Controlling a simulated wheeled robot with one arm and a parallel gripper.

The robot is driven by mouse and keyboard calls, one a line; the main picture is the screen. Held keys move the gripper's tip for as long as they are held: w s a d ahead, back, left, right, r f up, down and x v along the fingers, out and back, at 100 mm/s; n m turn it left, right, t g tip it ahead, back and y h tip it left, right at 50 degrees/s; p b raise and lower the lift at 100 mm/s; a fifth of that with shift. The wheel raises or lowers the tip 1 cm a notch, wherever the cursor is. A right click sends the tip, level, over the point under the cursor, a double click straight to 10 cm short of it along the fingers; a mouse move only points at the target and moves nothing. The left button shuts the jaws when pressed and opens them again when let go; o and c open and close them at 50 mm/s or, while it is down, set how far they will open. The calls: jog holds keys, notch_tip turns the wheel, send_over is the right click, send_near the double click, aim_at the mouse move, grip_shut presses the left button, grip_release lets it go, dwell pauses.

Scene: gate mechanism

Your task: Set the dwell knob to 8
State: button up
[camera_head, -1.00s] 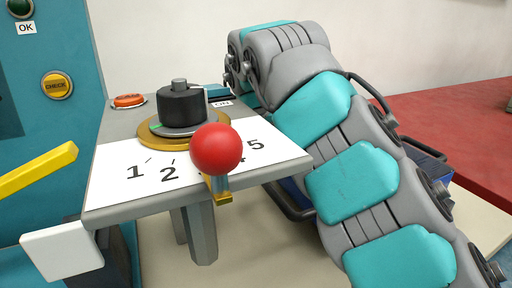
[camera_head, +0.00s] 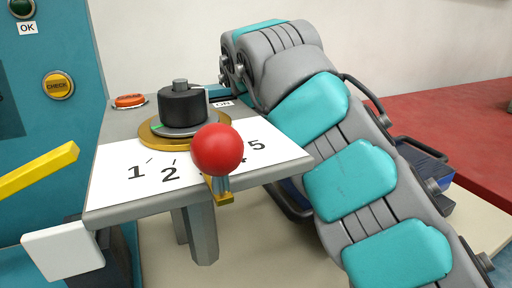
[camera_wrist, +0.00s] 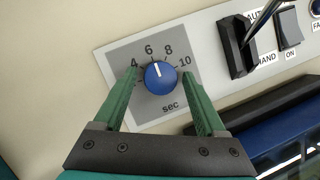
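The dwell knob (camera_wrist: 160,77) is a round blue knob on a grey plate in the wrist view. Its scale plate (camera_wrist: 125,60) shows 4, 6, 8 and 10, with "sec" below. The white mark on the knob points up and slightly left, at about the 6. My gripper (camera_wrist: 161,74) is open, with one green finger on each side of the knob. There appears to be a gap between each finger and the knob; depth is hard to tell. The gripper and the knob are not visible in the head view.
Right of the knob are black switches (camera_wrist: 238,45) marked AUTO, HAND and ON. A dark ledge (camera_wrist: 270,112) lies below them. In the head view, a grey table (camera_head: 118,122) carries a red-ball lever (camera_head: 217,149) and a black dial (camera_head: 183,106), left of my arm.

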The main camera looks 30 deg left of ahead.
jog(key=shift+o, duration=0.4)
jog(key=shift+w+d+n, duration=0.1)
jog(key=shift+d+n, duration=0.1)
jog(key=shift+n, duration=0.4)
jog(key=n+y, duration=0.1)
jog(key=n, duration=0.2)
jog(key=n+g+y, duration=0.1)
jog(key=n, duration=0.2)
jog(key=shift+g, duration=0.3)
jog(key=n+g+y, duration=0.1)
jog(key=n, duration=0.2)
jog(key=shift+n, duration=0.3)
jog(key=shift+w+n+g, duration=0.1)
jog(key=shift+n+g, duration=0.6)
jog(key=shift+n, duration=0.8)
jog(key=shift+w+n, duration=0.1)
jog(key=shift+n, duration=0.2)
